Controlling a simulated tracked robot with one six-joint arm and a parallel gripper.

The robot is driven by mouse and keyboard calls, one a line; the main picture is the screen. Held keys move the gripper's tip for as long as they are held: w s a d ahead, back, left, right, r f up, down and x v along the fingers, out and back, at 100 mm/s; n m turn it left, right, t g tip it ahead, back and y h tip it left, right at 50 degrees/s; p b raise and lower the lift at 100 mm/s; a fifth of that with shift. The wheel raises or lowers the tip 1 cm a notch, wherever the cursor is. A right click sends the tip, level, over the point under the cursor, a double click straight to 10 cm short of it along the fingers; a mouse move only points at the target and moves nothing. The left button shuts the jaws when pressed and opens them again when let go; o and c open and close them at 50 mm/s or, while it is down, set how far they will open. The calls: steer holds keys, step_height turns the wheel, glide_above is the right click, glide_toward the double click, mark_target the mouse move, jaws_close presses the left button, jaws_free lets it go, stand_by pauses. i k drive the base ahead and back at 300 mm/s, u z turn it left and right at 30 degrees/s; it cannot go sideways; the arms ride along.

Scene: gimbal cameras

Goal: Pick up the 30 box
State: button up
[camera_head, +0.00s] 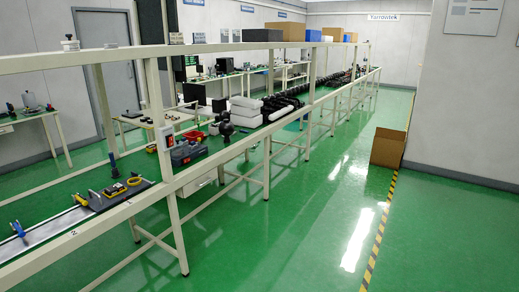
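No number 30 is readable on any box. An open brown cardboard box (389,148) stands on the floor at the right, against the wall corner. On the top shelf at the back are a black box (262,35), a brown cardboard box (286,31), a blue box (313,35) and more boxes behind them. I cannot tell which is the 30 box. My gripper is not in view.
A long white workbench (215,160) with an upper shelf (210,47) runs from near left to the back. It holds a dark grey case (188,153), white cases (245,110) and black devices (290,100). The green floor (290,240) is clear, with a yellow-black stripe (379,235).

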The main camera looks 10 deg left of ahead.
mark_target(116, 187)
steer(key=i, duration=0.8)
steer(key=u, duration=2.25)
steer(key=i, duration=1.45)
